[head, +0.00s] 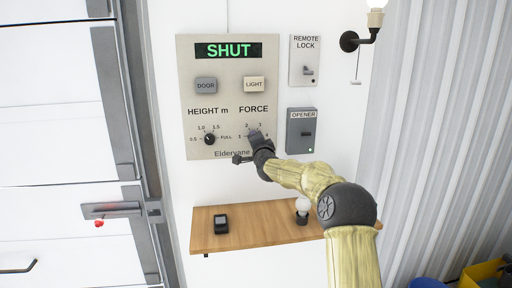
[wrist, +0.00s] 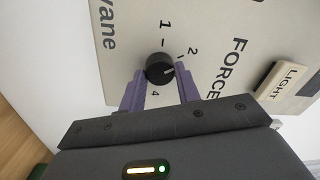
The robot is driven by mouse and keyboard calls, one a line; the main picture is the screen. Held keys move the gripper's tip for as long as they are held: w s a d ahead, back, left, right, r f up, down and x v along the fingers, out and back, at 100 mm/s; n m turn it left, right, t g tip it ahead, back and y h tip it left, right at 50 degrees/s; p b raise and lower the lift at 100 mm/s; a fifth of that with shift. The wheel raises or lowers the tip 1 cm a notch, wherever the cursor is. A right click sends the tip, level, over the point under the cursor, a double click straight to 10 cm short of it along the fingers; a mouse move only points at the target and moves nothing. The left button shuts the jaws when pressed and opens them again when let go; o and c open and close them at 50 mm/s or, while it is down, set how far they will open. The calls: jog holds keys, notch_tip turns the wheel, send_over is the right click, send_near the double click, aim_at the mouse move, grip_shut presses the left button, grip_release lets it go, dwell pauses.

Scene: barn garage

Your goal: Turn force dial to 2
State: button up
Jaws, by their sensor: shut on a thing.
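The FORCE dial is a round black knob (wrist: 160,68) on the beige control panel (head: 220,95). In the wrist view the two purple fingers of my gripper (wrist: 160,76) sit on either side of the knob and are shut on it. The knob's pale mark points right and slightly down, toward the right finger and below the printed 2. The 1, 2 and 4 show; the 3 is hidden there.
The HEIGHT dial (head: 210,139) is left of my gripper. DOOR (head: 206,85) and LIGHT (head: 254,84) buttons are above, under a display reading SHUT (head: 228,50). The remote lock (head: 304,61) and opener box (head: 301,131) are at right. A wooden shelf (head: 255,233) is below.

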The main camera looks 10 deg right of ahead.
jog(key=shift+m, duration=0.3)
jog(key=o, duration=1)
jog(key=shift+d, duration=0.1)
jog(key=shift+c, duration=0.2)
jog(key=shift+s, duration=0.1)
jog(key=s+b, duration=0.5)
jog(key=s, duration=1.2)
jog(key=shift+s+d+f, duration=0.15)
jog(key=shift+d+f, duration=0.05)
jog(key=shift+f, duration=0.25)
